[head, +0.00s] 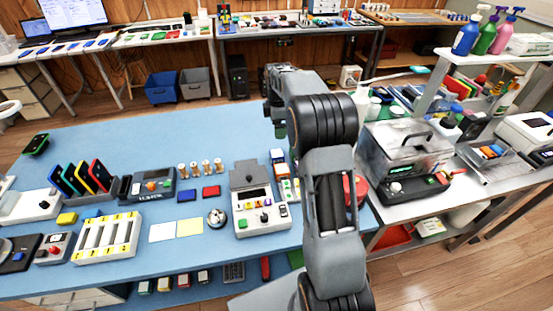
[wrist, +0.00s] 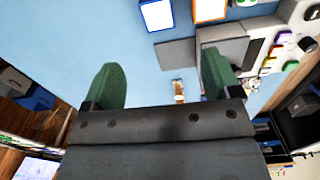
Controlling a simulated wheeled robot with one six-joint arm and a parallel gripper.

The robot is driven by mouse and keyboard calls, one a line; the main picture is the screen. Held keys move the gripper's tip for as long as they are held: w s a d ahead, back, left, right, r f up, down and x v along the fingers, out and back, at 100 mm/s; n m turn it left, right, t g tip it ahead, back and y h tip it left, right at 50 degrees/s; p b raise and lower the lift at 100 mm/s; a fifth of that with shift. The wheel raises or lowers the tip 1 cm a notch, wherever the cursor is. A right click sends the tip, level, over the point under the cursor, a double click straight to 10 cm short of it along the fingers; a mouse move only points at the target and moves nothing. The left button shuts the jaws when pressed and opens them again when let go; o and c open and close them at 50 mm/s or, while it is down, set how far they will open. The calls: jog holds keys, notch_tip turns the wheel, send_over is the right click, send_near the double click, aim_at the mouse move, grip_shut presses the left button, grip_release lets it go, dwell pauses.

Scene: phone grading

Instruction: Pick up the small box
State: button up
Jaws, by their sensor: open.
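A grey-lidded device (head: 262,212) stands left of my arm. Wooden pegs (head: 200,168) and upright coloured phones (head: 82,178) stand on the blue bench (head: 130,150). The bench's far left part is mostly clear.

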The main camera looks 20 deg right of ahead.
send_over(279, 152)
jog(key=shift+n, duration=0.3)
notch_tip(279, 152, down, 8)
jog(key=shift+a+r, duration=0.1)
jog(key=shift+s+f+p, duration=0.15)
jog(key=shift+f+p, duration=0.25)
jog(key=shift+f, duration=3.05)
jog(key=c, duration=1)
jog(key=shift+r, duration=0.1)
